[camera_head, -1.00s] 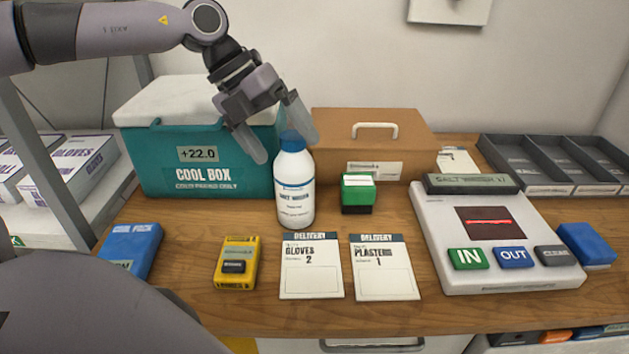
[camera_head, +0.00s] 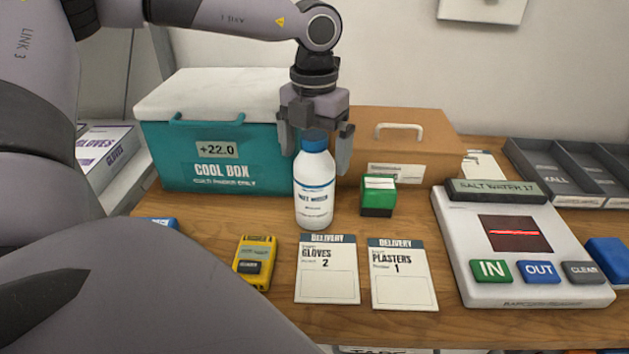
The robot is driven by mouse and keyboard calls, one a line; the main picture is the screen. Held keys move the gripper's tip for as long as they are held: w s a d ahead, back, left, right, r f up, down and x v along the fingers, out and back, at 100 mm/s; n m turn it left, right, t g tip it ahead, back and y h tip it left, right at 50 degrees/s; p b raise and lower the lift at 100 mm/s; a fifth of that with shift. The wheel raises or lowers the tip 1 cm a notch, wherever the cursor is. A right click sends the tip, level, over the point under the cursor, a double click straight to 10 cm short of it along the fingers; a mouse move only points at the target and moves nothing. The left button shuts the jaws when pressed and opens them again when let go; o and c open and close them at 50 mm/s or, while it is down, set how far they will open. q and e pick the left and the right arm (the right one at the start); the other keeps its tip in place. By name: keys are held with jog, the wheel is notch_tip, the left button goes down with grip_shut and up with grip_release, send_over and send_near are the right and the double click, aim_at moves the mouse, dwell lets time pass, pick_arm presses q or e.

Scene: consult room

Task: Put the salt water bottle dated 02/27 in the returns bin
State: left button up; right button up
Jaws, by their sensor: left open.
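A white salt water bottle (camera_head: 314,190) with a blue cap stands upright on the table in front of the cool box. Its label is too small to read a date. My left gripper (camera_head: 315,150) points down over it, its open fingers on either side of the blue cap. I cannot tell whether the fingers touch the cap. The scanner box (camera_head: 465,255) at the right has a display reading "SALT WATER 17". My right gripper is not in view. I see nothing marked as a returns bin.
The teal cool box (camera_head: 225,160) and a brown case (camera_head: 425,140) stand behind the bottle. A green box (camera_head: 378,196) is just right of it. In front lie a yellow device (camera_head: 255,262) and two delivery cards (camera_head: 328,285). Grey trays (camera_head: 560,165) are at the back right.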

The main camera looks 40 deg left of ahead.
pick_arm(q)
jog(key=shift+f, duration=0.35)
grip_shut()
jog(key=shift+r, duration=0.1)
